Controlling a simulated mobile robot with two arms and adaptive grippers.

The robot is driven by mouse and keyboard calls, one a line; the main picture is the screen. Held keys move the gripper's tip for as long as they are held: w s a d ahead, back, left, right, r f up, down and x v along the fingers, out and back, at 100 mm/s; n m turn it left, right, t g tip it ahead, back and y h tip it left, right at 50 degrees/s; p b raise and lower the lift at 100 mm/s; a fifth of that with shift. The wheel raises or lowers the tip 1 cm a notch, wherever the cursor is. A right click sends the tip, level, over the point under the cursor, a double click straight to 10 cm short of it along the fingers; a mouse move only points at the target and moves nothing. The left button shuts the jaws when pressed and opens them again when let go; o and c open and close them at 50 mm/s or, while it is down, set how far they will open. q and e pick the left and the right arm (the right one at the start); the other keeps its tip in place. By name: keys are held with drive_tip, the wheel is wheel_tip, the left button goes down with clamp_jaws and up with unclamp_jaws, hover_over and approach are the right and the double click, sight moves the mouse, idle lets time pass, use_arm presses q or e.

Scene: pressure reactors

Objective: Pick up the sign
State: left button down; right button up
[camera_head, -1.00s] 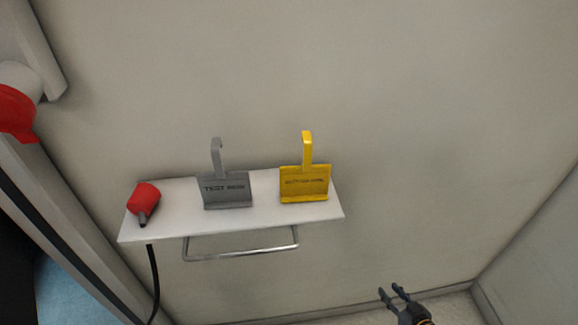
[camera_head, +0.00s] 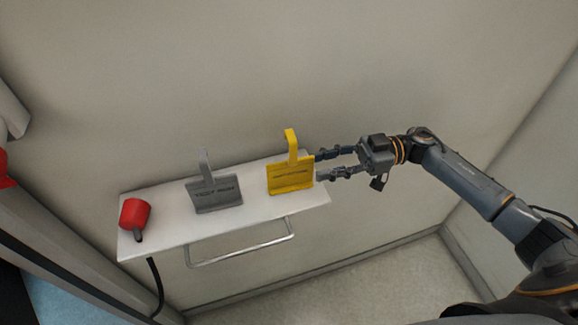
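Two signs with upright hooked handles stand on a white wall shelf (camera_head: 235,220). The yellow sign (camera_head: 290,179) is near the shelf's right end, its lettering too small to read. The grey sign (camera_head: 214,195) stands to its left, with dark lettering. My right gripper (camera_head: 318,165) comes in from the right with its two fingers spread apart. The fingertips are at the right edge of the yellow sign; whether they touch it I cannot tell. Nothing shows between the fingers. My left gripper is not in view.
A red object (camera_head: 134,214) with a dark tip lies at the shelf's left end, and a black cable hangs below it. A metal bar handle (camera_head: 240,246) runs under the shelf's front. The wall is close behind. The floor at lower right is clear.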

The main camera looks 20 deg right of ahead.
sight(283, 186)
drive_tip(key=a, duration=0.3)
drive_tip(key=shift+w+a+p, duration=0.1)
drive_tip(key=shift+a+p, duration=0.3)
drive_tip(key=shift+a+r+p, duration=0.1)
drive_tip(key=shift+a+p, duration=0.35)
drive_tip(key=shift+a, duration=0.1)
drive_tip(key=a+p, duration=0.2)
drive_tip(key=a, duration=0.1)
drive_tip(key=shift+w+a, duration=0.1)
drive_tip(key=shift+a, duration=0.2)
drive_tip(key=shift+a+f, duration=0.3)
drive_tip(key=shift+a, duration=0.05)
drive_tip(key=shift+d, duration=0.1)
drive_tip(key=shift+c, duration=0.4)
clamp_jaws()
